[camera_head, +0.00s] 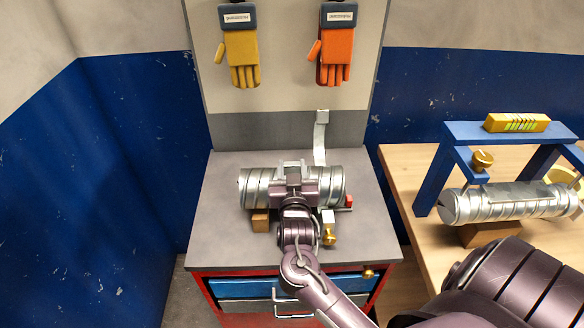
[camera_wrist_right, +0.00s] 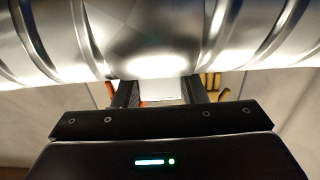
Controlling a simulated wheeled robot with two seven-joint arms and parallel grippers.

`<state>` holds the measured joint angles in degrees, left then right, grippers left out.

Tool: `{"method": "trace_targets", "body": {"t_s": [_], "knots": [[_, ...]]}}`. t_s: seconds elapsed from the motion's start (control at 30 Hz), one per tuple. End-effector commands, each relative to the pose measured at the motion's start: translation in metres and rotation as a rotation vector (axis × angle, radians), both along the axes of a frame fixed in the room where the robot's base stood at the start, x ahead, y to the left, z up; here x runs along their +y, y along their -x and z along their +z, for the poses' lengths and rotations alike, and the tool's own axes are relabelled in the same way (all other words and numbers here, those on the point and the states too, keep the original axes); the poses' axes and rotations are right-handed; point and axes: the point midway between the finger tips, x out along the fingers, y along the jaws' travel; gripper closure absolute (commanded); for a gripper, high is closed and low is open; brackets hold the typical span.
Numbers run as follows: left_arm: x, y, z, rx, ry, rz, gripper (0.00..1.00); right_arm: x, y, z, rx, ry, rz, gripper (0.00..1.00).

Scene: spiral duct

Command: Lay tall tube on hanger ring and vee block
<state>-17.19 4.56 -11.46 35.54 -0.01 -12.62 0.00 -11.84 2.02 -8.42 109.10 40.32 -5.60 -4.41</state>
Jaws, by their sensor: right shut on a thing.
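A silvery spiral tube (camera_head: 257,187) lies level, left to right, over the grey top of a cabinet. My right gripper (camera_head: 293,173) is shut on its middle from the front. The tube also fills the top of the right wrist view (camera_wrist_right: 150,38), between and above the fingers (camera_wrist_right: 165,92). A wooden block (camera_head: 261,220), likely the vee block, shows below the tube's left part; I cannot tell whether they touch. A metal hanger strap (camera_head: 321,140) rises behind the tube's right part; its ring is hidden, so I cannot tell how the tube meets it. My left gripper is not in view.
A brass-knobbed clamp (camera_head: 329,234) and a red part (camera_head: 349,202) sit by the tube's right end. On the wooden table (camera_head: 405,180) at right, a blue frame (camera_head: 431,180) stands over another tube (camera_head: 505,203). Gloves hang behind. The cabinet top's left side is clear.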

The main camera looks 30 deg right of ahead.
Motion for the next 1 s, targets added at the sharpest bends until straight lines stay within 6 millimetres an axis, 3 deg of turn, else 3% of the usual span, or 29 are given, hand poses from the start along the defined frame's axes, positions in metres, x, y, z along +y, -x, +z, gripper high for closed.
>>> {"method": "trace_targets", "body": {"t_s": [0.5,0.53,0.7,1.0], "knots": [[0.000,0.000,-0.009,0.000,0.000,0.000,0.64,0.000,0.000,-0.012,-0.004,0.001,0.000,1.00],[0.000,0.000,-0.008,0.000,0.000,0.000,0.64,0.000,0.000,-0.012,-0.004,0.001,0.000,0.61],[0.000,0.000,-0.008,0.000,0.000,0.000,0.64,0.000,0.000,-0.012,-0.003,0.001,0.000,0.39],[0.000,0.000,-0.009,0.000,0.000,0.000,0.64,0.001,0.001,-0.014,0.003,-0.001,0.000,0.37]]}}
